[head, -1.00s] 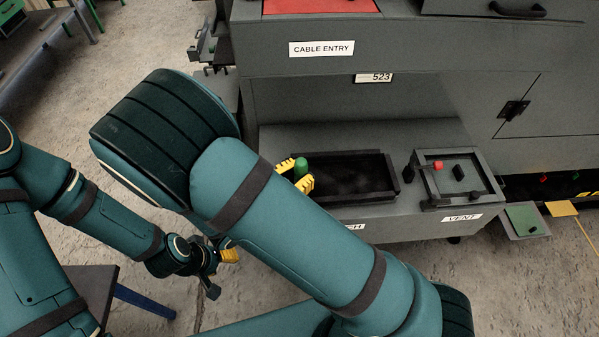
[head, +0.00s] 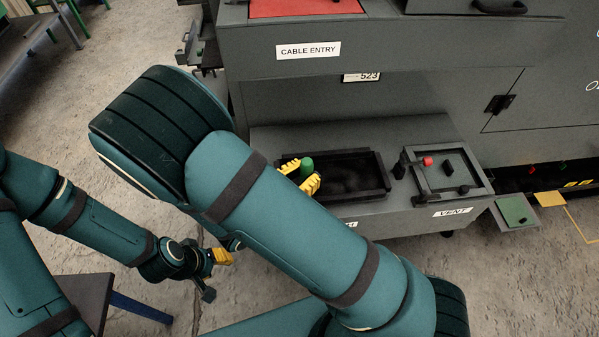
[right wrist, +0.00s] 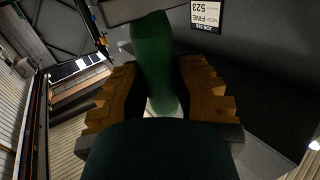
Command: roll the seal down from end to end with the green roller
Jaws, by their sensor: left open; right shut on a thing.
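The green roller (head: 306,166) is held upright in my right gripper (head: 302,177), whose yellow fingers close on its handle. The green handle also shows in the right wrist view (right wrist: 155,65), between the two finger pads. The roller's working end is hidden. The gripper is at the left part of the black-framed hatch opening (head: 384,172), partly covered by my right arm. I cannot make out the seal as a separate strip. My left gripper (head: 222,257) is open and empty, low at the left, away from the hatch.
A vent panel (head: 473,207) with a red knob (head: 428,161) lies right of the hatch. The cabinet wall with the cable entry label (head: 308,50) rises behind. A dark table (head: 90,295) stands at the lower left. A green plate (head: 517,211) is at the right.

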